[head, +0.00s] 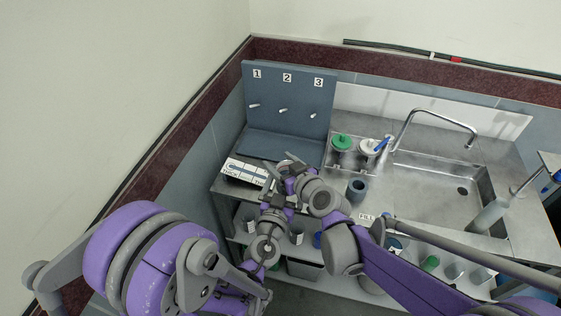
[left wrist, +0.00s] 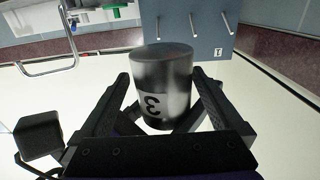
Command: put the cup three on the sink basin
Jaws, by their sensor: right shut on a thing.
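Cup three (left wrist: 163,80) is a dark grey metal cup with a white label and black "3", close up in the left wrist view. It sits between the two dark fingers of my left gripper (left wrist: 161,82), which stand apart on both sides of it. In the head view, my right gripper (head: 291,165) is shut on the cup, largely hidden by the wrists, in front of the numbered rack. My left gripper (head: 270,176) is close beside it.
The blue-grey rack (head: 290,95) has pegs labelled 1, 2 and 3. Between rack and sink stand a green-lidded jar (head: 341,143), a white-lidded container (head: 368,148) and a dark cup (head: 356,189). Shelves below hold several containers.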

